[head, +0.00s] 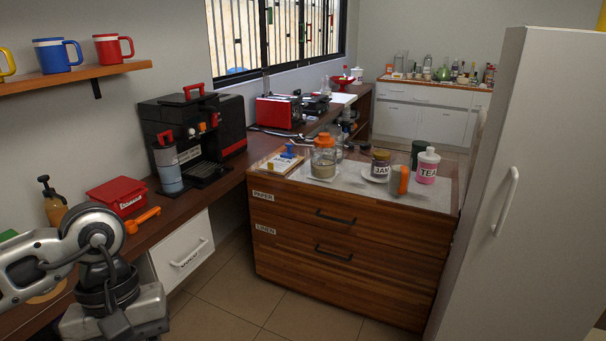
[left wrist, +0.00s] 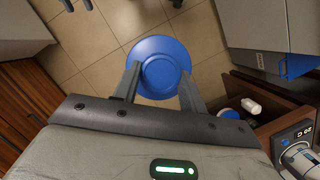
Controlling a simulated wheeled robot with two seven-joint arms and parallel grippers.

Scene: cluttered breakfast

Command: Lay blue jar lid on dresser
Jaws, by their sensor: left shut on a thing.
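The blue jar lid (left wrist: 158,68) shows in the left wrist view as a round blue disc. My left gripper (left wrist: 160,82) is shut on it, one finger on each side of the disc, and holds it above the tiled floor. In the head view my left arm is at the lower left; the fingertips and the lid do not show there. The wooden dresser (head: 340,232) stands at the centre right of the head view, its two drawers labelled PAPER and LINEN. My right gripper is not in view.
On the dresser top stand an orange-lidded jar (head: 323,157), a jam jar (head: 380,165), an orange container (head: 399,181) and a pink TEA jar (head: 427,167). A clipboard (head: 281,163) lies at its left. A tall grey cabinet (head: 530,190) stands right of it.

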